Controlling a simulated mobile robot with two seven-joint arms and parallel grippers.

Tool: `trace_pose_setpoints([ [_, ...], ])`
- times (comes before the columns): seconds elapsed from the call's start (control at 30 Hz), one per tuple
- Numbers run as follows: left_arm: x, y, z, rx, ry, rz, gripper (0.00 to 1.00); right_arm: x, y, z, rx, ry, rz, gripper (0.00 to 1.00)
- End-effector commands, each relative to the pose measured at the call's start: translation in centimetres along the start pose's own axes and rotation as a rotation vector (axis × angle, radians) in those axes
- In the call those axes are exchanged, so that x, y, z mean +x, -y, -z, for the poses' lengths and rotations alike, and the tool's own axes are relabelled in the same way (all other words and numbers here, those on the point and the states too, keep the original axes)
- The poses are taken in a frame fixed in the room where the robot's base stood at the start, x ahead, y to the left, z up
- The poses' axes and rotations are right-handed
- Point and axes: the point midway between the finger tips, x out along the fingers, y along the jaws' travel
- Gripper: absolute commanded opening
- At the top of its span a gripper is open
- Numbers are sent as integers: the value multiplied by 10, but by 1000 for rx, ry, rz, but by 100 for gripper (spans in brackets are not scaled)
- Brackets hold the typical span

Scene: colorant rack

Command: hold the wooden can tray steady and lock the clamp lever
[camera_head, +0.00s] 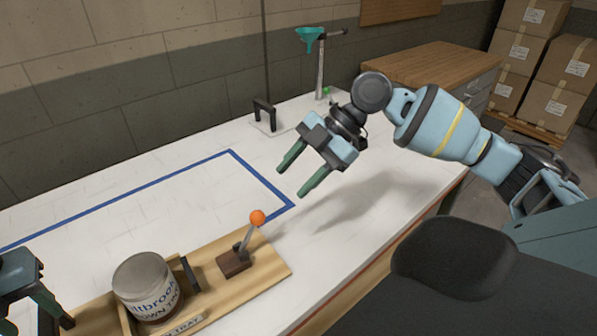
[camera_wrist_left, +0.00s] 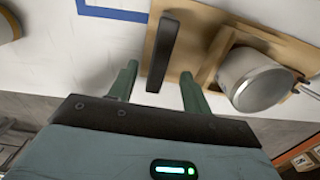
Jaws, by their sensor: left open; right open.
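The wooden can tray (camera_head: 272,268) lies on the white bench at the lower left. A labelled can (camera_head: 150,292) with a grey lid stands in it beside a dark upright plate (camera_head: 190,273). The clamp lever (camera_head: 246,238) has an orange knob, stands on a dark block and leans right. My left gripper (camera_head: 38,322) is open at the tray's left end. In the left wrist view a dark handle bar (camera_wrist_left: 163,50) on the tray shows between and beyond its fingers; contact is unclear. My right gripper (camera_head: 293,181) is open and empty, above the bench behind the lever.
Blue tape (camera_head: 262,181) outlines an empty area on the bench behind the tray. A black handle (camera_head: 265,114) on a plate and a green funnel (camera_head: 310,38) on a stand are farther back. A wood-topped cabinet (camera_head: 430,62) and cardboard boxes (camera_head: 552,105) stand beyond the bench.

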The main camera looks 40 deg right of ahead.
Motion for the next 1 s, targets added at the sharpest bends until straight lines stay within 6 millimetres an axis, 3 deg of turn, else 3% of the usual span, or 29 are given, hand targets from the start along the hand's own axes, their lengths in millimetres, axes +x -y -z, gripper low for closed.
trace_pose_setpoints([
  [0.2,-39,0,0,0,3,1,49,0,0,0,0,0,0,49],
  [0.4,-56,0,0,-1,0,0,49,0,0,0,0,0,0,49],
  [1.0,-59,0,0,0,0,0,49,0,0,0,0,0,0,49],
])
